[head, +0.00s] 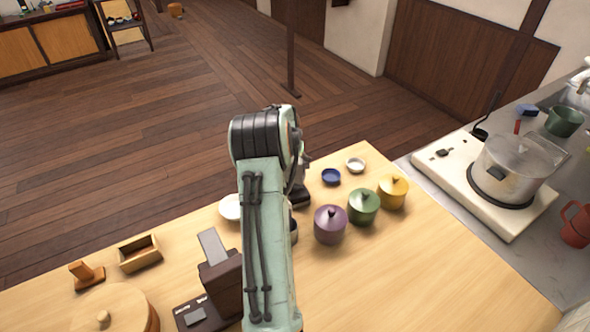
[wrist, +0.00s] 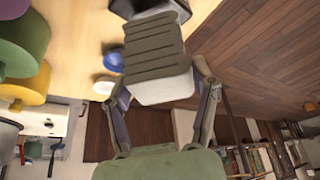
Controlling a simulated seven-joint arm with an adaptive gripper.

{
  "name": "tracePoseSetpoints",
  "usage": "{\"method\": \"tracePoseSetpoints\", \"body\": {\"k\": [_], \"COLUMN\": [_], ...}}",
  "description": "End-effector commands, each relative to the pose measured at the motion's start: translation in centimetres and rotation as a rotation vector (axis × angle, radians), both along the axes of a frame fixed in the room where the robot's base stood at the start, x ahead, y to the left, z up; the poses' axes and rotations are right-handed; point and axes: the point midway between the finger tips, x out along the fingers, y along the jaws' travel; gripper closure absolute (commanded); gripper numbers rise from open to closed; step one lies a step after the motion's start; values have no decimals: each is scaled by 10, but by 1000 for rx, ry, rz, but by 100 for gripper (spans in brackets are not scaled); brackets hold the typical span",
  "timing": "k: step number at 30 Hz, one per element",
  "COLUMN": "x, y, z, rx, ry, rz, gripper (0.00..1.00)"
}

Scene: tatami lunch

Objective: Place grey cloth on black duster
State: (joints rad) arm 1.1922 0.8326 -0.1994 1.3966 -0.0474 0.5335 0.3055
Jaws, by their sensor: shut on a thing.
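In the wrist view my gripper (wrist: 162,82) is shut on a grey, ribbed-looking piece with a pale end, which I take to be the grey cloth (wrist: 155,58). It fills the space between the fingers. A dark thing (wrist: 150,8) shows beyond it at the top edge, partly cut off; it may be the black duster, but I cannot tell surely. In the head view my arm hides most of the gripper and the held piece. A black shape (head: 300,197) shows low beside the arm, near the table, and I cannot tell what it is.
On the table (head: 400,270) stand purple (head: 330,225), green (head: 363,207) and yellow (head: 392,191) lidded pots, a blue dish (head: 331,177) and a white dish (head: 355,165). A wooden box (head: 140,253) lies left. A stove (head: 500,205) with a pot is right. The front right table is clear.

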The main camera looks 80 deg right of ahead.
Motion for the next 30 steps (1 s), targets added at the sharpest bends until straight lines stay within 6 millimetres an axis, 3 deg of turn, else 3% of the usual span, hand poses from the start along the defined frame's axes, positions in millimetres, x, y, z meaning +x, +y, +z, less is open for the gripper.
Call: {"method": "tracePoseSetpoints", "body": {"k": [7, 18, 19, 21, 30], "x": [0, 1, 1, 1, 1], "y": [-3, -3, -3, -3, -3], "z": [-33, -37, -37, -37, -36], "rx": [2, 1, 0, 0, 0], "ry": [0, 0, 0, 0, 0], "rz": [0, 0, 0, 0, 0], "gripper": [76, 76, 31, 14, 14]}}
